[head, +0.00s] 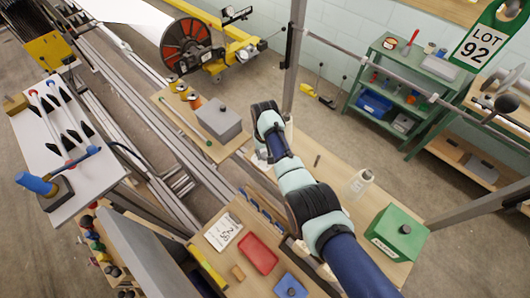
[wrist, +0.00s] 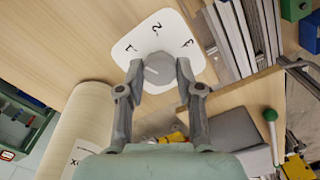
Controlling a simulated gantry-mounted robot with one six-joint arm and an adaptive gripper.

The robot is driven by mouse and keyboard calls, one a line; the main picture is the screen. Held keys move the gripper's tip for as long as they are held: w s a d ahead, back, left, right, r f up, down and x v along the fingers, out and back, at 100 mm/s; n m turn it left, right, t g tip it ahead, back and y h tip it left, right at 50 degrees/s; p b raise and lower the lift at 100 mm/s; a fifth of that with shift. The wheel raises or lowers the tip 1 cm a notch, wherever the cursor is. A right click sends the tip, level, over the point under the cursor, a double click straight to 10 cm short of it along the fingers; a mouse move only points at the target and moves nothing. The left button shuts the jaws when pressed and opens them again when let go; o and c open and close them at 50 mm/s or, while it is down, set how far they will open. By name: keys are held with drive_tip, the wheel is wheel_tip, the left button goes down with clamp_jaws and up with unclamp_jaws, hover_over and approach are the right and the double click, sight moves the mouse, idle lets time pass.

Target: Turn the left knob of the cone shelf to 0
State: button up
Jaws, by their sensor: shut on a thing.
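In the wrist view a round grey knob (wrist: 159,69) sits on a white dial plate (wrist: 178,24) on a wooden panel. The marks 1, 2 and 3 show around the far side of the plate; no 0 is visible, and the near side is hidden by my fingers. A short pale line on the knob slants, its exact reading unclear. My gripper (wrist: 160,76) has one finger on each side of the knob and is shut on it. In the head view my arm hides the gripper and the knob. Which knob of the shelf this is cannot be told.
A pale roll (wrist: 75,125) lies left of the gripper in the wrist view, and metal rails (wrist: 238,35) run at the right. A grey box (wrist: 236,138) and a green-tipped rod (wrist: 271,130) are at lower right. In the head view a green box (head: 397,232) and bottle (head: 358,184) stand beside my arm.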

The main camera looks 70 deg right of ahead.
sight(264, 155)
drive_tip(key=n, duration=0.6)
drive_tip(key=shift+n, duration=0.3)
drive_tip(key=n, duration=0.6)
drive_tip(key=shift+n, duration=0.3)
drive_tip(key=o, duration=1.2)
drive_tip(key=shift+c, duration=0.2)
wheel_tip(264, 155, up, 12)
drive_tip(key=shift+w+a, duration=0.1)
drive_tip(key=shift+a, duration=0.05)
